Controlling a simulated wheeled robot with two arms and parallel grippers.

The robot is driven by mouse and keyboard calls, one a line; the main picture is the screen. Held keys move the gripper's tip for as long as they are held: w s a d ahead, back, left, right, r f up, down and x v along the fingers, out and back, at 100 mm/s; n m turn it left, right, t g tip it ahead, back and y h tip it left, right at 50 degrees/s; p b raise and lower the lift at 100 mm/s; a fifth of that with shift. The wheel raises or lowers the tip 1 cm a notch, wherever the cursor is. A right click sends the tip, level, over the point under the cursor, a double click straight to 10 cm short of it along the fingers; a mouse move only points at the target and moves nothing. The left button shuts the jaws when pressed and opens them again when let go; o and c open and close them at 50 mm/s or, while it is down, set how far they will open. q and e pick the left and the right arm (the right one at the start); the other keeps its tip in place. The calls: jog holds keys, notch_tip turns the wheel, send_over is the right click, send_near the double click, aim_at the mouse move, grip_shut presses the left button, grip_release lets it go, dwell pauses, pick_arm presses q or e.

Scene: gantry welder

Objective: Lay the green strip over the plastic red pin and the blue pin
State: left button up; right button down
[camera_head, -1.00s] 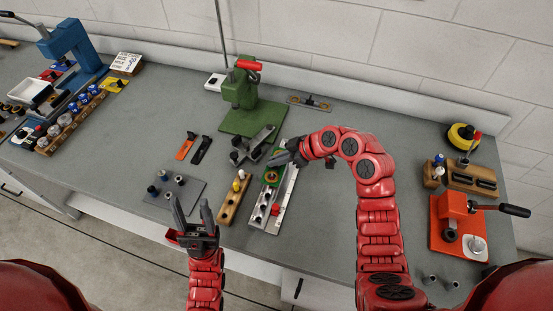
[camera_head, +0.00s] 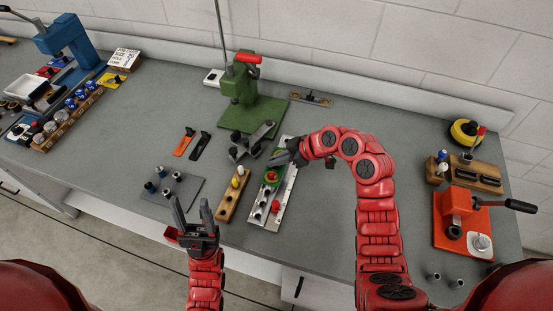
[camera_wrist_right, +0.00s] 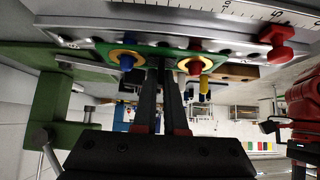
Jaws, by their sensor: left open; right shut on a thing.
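The green strip (camera_wrist_right: 160,50) lies along the grey rail in the right wrist view, with a yellow ring near each end. The blue pin (camera_wrist_right: 126,61) shows at one ring and the red pin (camera_wrist_right: 195,66) at the other; I cannot tell how far down the strip sits. My right gripper (camera_wrist_right: 161,65) is shut on the strip's middle, between the two pins. In the head view the strip (camera_head: 268,183) is partly hidden by my right gripper (camera_head: 277,162). My left gripper (camera_head: 193,214) is open and empty at the table's front edge.
A wooden block (camera_head: 231,200) with a yellow pin stands left of the rail (camera_head: 286,200). A grey plate (camera_head: 180,190) with several pegs lies further left. A green press (camera_head: 243,95) stands behind. A red T-shaped knob (camera_wrist_right: 277,40) sits on the rail.

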jog(key=shift+f+b, duration=0.85)
jog(key=shift+f, duration=0.05)
jog(key=c, duration=0.9)
grip_release()
jog(key=shift+d+r, duration=0.1)
